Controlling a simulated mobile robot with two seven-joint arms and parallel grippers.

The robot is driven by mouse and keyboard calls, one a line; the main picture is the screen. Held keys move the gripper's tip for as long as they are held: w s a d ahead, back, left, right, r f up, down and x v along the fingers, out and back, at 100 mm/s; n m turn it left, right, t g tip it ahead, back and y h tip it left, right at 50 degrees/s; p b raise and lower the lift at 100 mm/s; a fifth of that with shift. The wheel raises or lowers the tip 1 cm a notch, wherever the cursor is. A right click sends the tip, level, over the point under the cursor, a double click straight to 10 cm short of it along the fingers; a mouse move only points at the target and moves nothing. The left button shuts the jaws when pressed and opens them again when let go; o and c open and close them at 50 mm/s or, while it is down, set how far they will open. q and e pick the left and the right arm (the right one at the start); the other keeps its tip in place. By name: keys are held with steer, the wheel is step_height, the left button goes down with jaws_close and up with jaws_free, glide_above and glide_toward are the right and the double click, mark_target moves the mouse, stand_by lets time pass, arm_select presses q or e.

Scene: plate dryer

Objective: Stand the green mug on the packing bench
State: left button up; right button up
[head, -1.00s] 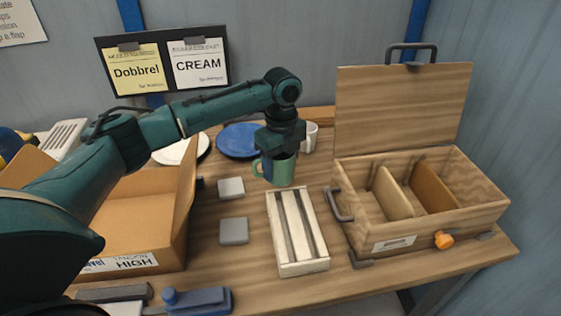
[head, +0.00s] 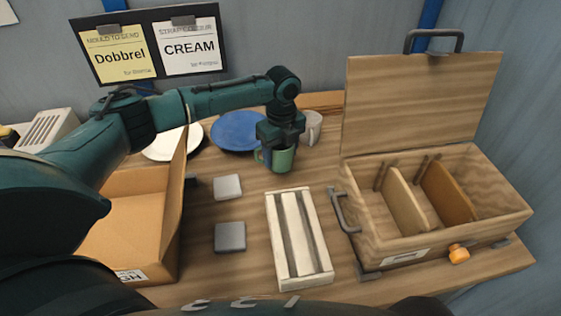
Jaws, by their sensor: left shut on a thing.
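The green mug (head: 283,160) is at the back middle of the wooden packing bench (head: 206,280), upright as far as I can see. My left gripper (head: 276,147) points down over it and is shut on it; its fingers hide part of the mug's rim. I cannot tell whether the mug's base touches the bench. My right gripper is not in view; a dark arm part of mine crosses the bottom edge.
A blue plate (head: 235,131) and white plate (head: 164,150) lie behind. A slatted rack (head: 278,243), two grey blocks, an open cardboard box (head: 125,225) and an open wooden crate (head: 440,241) surround the clear middle.

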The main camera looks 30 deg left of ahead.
mark_target(281, 163)
arm_select(q)
steer(key=shift+f, duration=1.9)
steer(key=shift+f, duration=0.15)
steer(key=o, duration=1.1)
steer(key=shift+o, duration=0.2)
step_height(281, 163, up, 12)
steer(key=b, duration=0.1)
steer(key=shift+w, duration=0.15)
steer(key=shift+d, duration=0.15)
